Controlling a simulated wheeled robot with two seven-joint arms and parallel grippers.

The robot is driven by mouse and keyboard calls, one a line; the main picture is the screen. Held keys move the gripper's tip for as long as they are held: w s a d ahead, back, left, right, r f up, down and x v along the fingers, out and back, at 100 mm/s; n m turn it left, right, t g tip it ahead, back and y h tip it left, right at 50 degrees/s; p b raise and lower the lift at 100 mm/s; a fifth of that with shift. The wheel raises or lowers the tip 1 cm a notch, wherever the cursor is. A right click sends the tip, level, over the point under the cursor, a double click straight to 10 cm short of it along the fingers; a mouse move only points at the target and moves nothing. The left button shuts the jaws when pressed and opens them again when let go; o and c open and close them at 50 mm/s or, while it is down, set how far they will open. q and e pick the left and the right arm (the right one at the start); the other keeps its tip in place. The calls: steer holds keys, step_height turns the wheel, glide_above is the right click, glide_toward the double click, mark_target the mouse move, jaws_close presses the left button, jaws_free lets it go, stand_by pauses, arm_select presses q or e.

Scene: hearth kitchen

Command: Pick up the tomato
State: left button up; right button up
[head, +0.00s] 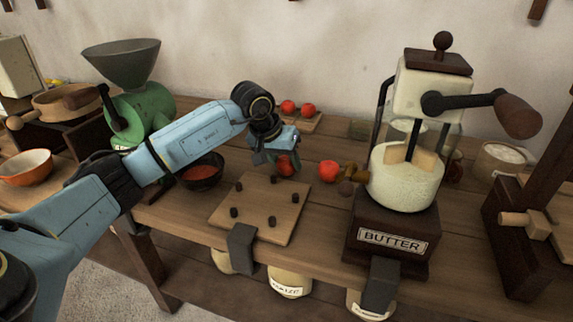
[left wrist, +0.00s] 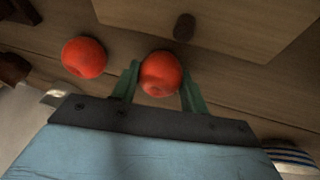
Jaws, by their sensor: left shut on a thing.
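My left gripper (head: 283,162) reaches down over the wooden bench behind the pegged board. It is shut on a red tomato (head: 284,167), which also shows between the two green fingers in the left wrist view (left wrist: 160,74). The gripper partly covers this tomato in the head view. I cannot tell whether it touches the bench. A second red tomato (head: 328,171) lies loose on the bench just to the right; it shows at the left in the left wrist view (left wrist: 84,57). Two more tomatoes (head: 289,107) sit on a small board at the back. My right gripper is not in view.
The pegged wooden board (head: 262,207) lies in front of the gripper. The butter churn (head: 393,231) stands to the right. A dark bowl of red powder (head: 203,172) and a green grinder (head: 143,110) are to the left. The wall (head: 330,50) closes off the back.

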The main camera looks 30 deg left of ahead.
arm_select(q)
steer(key=shift+r, duration=0.6)
step_height(320, 180, up, 9)
steer(key=p, duration=0.2)
steer(key=shift+p, duration=0.4)
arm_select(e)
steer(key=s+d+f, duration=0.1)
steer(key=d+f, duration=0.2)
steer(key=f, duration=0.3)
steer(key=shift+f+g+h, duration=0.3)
arm_select(q)
steer(key=shift+f, duration=0.1)
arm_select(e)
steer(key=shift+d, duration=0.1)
